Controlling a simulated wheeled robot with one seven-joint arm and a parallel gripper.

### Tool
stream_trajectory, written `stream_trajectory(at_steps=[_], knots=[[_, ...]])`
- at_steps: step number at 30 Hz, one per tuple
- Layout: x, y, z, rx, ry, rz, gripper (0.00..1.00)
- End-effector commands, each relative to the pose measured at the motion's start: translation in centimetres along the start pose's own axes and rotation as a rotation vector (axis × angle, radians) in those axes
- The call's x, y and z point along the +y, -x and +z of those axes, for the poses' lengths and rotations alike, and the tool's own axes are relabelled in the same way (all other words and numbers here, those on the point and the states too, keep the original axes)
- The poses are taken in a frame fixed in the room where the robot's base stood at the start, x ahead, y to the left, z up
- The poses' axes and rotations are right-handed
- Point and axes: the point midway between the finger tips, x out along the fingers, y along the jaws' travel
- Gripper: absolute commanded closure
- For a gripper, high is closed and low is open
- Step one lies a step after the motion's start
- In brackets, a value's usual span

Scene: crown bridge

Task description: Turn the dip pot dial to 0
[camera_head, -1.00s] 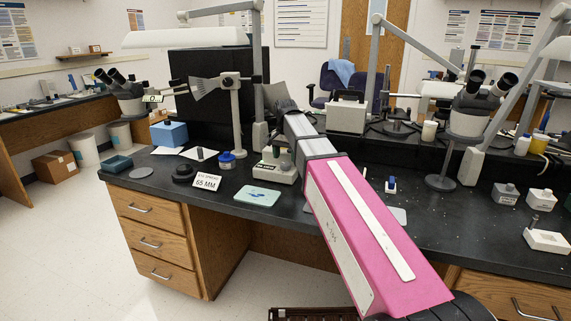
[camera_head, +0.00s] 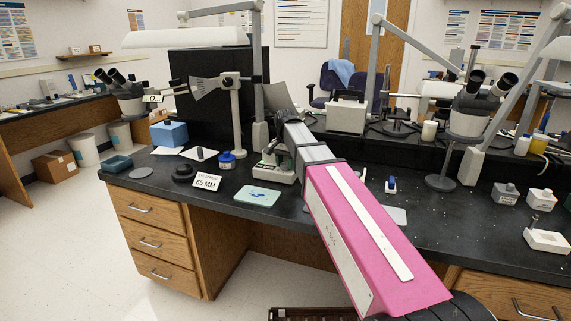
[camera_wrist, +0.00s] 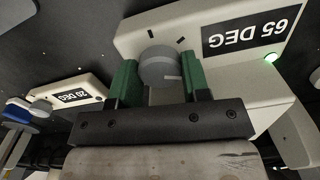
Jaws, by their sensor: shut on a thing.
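The dip pot (camera_wrist: 215,75) is an off-white box with a black "65 DEG" label, upside down in the wrist view, and a lit green lamp at its right. In the head view the pot (camera_head: 277,172) stands on the black bench, partly behind my arm. Its grey round dial (camera_wrist: 156,64) bears a pale line pointing right in the wrist view; short dark marks lie above it. My gripper (camera_wrist: 160,72) has its green fingers on both sides of the dial and is shut on it. Any numerals by the dial cannot be made out.

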Motion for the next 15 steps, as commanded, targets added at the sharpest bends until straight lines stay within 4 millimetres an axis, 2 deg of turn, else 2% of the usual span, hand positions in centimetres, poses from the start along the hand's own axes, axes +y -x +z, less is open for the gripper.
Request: stream_trajectory(at_steps=[15], knots=[[-0.01, 0.02, 0.0, -0.001, 0.375, -0.001, 0.8]])
